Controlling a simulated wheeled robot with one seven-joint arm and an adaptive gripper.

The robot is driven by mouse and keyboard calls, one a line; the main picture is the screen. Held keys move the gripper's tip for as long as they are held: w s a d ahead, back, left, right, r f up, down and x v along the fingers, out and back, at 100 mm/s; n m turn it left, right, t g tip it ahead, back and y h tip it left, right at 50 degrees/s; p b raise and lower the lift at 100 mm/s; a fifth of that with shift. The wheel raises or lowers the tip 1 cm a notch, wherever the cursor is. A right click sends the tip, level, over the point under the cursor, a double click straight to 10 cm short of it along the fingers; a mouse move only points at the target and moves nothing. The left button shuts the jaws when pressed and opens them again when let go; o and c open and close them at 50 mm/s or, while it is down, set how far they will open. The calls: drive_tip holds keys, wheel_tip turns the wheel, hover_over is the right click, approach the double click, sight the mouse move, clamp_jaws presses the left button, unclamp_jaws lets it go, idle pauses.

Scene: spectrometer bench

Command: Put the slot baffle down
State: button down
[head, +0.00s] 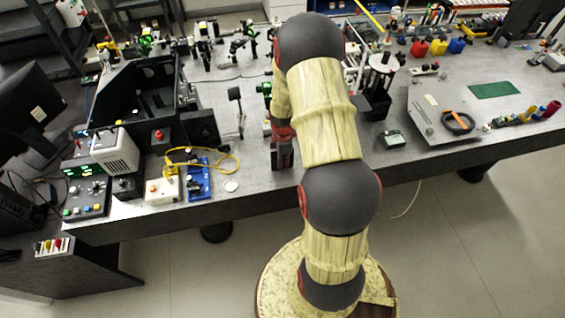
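My arm reaches over the bench (262,185) from the front and bends down at its far end. My gripper (284,160) shows only in part at the left of the arm, low over the bench near its front edge. Its fingers are too small and too covered to tell whether they are open or shut, or whether they hold anything. I cannot pick out the slot baffle for sure. A small dark upright plate (235,94) on a thin stand is left of the gripper, apart from it.
A black open housing (140,98), a white box (115,151) and a blue base (200,178) with a yellow cable (222,158) stand to the left. Bare bench shows around the gripper.

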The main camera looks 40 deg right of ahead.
drive_tip(key=c, duration=2)
unclamp_jaws()
drive_tip(key=shift+c, duration=0.2)
wheel_tip(320, 180, up, 12)
drive_tip(key=a+r+m+t, duration=0.1)
drive_tip(key=a+r+m, duration=0.1)
drive_tip(key=a+r, duration=0.6)
drive_tip(key=a+r+m+t, duration=0.15)
drive_tip(key=a+r, duration=0.35)
drive_tip(key=r, duration=0.5)
drive_tip(key=s+a+r+m+t, duration=0.3)
drive_tip(key=s+a+r+m, duration=0.5)
drive_tip(key=s+a, duration=0.6)
wheel_tip(320, 180, up, 2)
drive_tip(key=shift+s+r, duration=0.15)
drive_tip(key=shift+s, duration=0.1)
